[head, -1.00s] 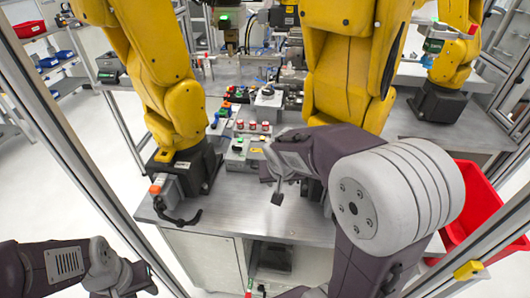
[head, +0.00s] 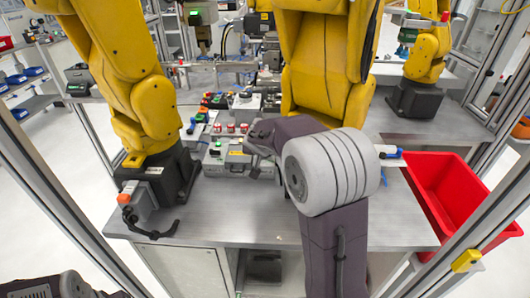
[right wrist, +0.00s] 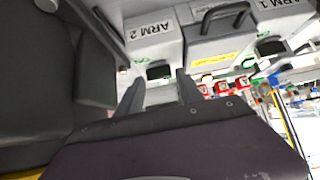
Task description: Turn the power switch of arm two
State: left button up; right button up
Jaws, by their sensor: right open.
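In the right wrist view, a light grey box labelled ARM 2 (right wrist: 150,38) has a black power switch (right wrist: 158,72) on its face, with a green mark above it. My right gripper (right wrist: 158,94) is open and empty, its two dark fingers apart just in front of that switch; I cannot tell whether they touch it. In the head view, my right gripper (head: 254,158) is beside the grey control boxes (head: 224,165), and my wrist hides the arm two switch. My left arm shows only at the bottom left corner; its gripper is out of frame.
A similar ARM 1 box (right wrist: 283,14) with its own black switch (right wrist: 270,47) is to the right. Yellow robot arms (head: 320,70) stand close behind. A red bin (head: 450,195) is at the right. The steel table's front (head: 225,215) is mostly clear.

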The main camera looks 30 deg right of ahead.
jog(key=shift+w+d+f, duration=0.1)
jog(key=shift+w+f, duration=0.1)
jog(key=shift+f, duration=0.1)
grip_shut()
jog(key=n+y+p, duration=0.1)
jog(key=p, duration=0.1)
jog(key=n+t+p, duration=0.1)
jog(key=p, duration=0.2)
jog(key=shift+s+d+r+n+y, duration=0.1)
jog(key=shift+d+r+n+y, duration=0.1)
jog(key=shift+r+n+y, duration=0.15)
jog(key=shift+f+n+y+p, duration=0.25)
jog(key=shift+f+y+p, duration=0.05)
jog(key=shift+y+p, duration=0.05)
